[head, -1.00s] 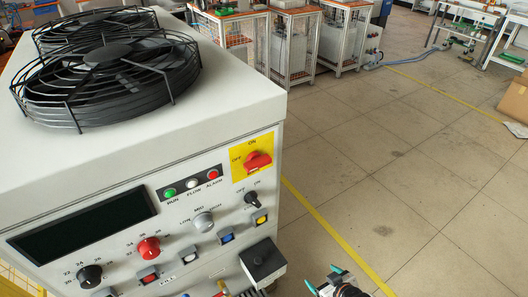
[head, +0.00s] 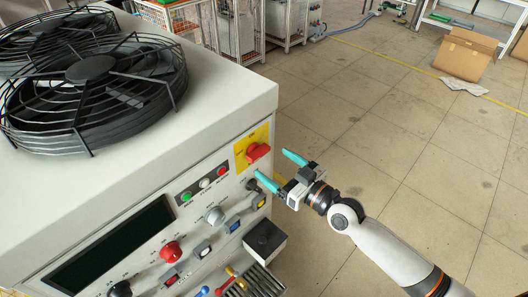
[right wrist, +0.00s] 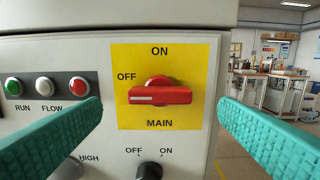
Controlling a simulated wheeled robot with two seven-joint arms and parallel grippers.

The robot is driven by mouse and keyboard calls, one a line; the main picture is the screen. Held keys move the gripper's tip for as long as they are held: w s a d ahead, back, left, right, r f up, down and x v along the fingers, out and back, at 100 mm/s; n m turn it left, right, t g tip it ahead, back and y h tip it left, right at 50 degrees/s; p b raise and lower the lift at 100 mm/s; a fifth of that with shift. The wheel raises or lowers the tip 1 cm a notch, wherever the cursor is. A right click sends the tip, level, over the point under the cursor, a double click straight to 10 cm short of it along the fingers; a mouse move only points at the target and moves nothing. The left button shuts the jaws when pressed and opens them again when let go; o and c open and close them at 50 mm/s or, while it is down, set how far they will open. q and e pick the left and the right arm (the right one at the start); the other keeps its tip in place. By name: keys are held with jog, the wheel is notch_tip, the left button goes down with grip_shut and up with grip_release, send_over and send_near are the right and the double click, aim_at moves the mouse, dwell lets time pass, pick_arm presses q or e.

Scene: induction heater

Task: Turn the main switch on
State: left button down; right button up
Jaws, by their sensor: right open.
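The main switch is a red rotary handle (head: 257,152) on a yellow plate (head: 239,156) at the upper right of the heater's front panel. In the right wrist view the red handle (right wrist: 160,93) lies horizontal, its white mark at the left end beside the OFF label; ON is printed above it. My right gripper (head: 281,169) is open, its teal fingers pointing at the panel. In the right wrist view its fingers (right wrist: 160,125) stand wide on either side of the handle, apart from it. My left gripper is not in view.
Below the switch is a small black OFF/ON knob (right wrist: 149,171). Green, white and red lamps (head: 204,183) sit to its left. Fan guards (head: 95,90) top the heater.

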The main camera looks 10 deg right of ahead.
aim_at(262, 156)
jog(key=x, duration=0.4)
jog(key=shift+w+p, duration=0.1)
jog(key=shift+p, duration=0.2)
jog(key=shift+w+a, duration=0.25)
jog(key=shift+w, duration=0.1)
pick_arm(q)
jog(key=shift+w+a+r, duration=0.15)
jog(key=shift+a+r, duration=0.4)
pick_arm(e)
jog(key=c, duration=1)
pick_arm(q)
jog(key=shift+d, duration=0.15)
